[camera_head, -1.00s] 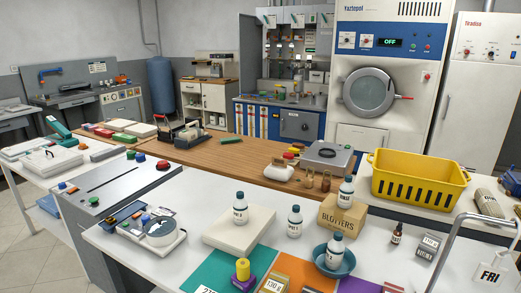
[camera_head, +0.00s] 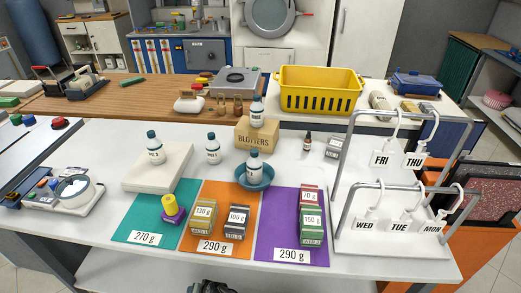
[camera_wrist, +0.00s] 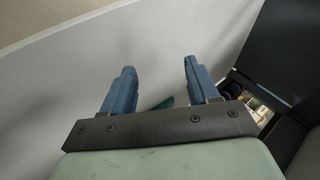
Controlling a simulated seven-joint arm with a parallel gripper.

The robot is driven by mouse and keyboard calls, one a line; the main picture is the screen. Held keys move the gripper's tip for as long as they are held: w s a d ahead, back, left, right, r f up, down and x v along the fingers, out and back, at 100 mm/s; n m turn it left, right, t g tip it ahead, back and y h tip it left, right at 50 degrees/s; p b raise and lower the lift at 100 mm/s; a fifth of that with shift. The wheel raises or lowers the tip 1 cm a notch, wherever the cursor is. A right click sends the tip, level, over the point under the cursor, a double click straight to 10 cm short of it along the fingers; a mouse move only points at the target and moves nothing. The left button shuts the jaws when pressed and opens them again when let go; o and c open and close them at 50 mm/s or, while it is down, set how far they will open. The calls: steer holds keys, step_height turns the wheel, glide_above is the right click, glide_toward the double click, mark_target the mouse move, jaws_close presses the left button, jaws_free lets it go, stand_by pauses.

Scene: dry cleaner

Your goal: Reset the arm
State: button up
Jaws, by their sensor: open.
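My gripper (camera_wrist: 157,80) shows in the wrist view, with its two blue fingers spread apart and nothing between them. A pale surface lies beyond the fingers, and a small teal piece shows low between them. In the head view only a dark part of my arm (camera_head: 210,287) shows at the bottom edge, in front of the white table (camera_head: 90,200). The fingers are not clearly visible there.
Teal (camera_head: 135,228), orange (camera_head: 230,192) and purple (camera_head: 280,232) mats with labelled weights lie on the table. Bottles, a blotters box (camera_head: 250,137), a blue bowl (camera_head: 243,180) and a metal rack (camera_head: 345,215) with day tags stand around them. A yellow basket (camera_head: 300,92) is behind.

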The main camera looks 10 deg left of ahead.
steer(key=s+d+f+g+h, duration=0.1)
steer(key=s+d+g+h, duration=0.1)
steer(key=d, duration=1.2)
steer(key=s+d+f+g+h, duration=0.1)
steer(key=s+d+g+h, duration=0.1)
steer(key=d, duration=1.2)
steer(key=s+d+r+g+h, duration=0.1)
steer(key=s+d+r+g, duration=0.1)
steer(key=s+d, duration=0.5)
steer(key=s+d+r+g+h, duration=0.1)
steer(key=s+d+r+g, duration=0.2)
steer(key=s+d, duration=0.5)
steer(key=d, duration=0.5)
steer(key=shift+d+r+g+h, duration=0.25)
steer(key=shift+r+g+h, duration=0.05)
steer(key=shift+r+h, duration=0.1)
steer(key=shift+s, duration=0.1)
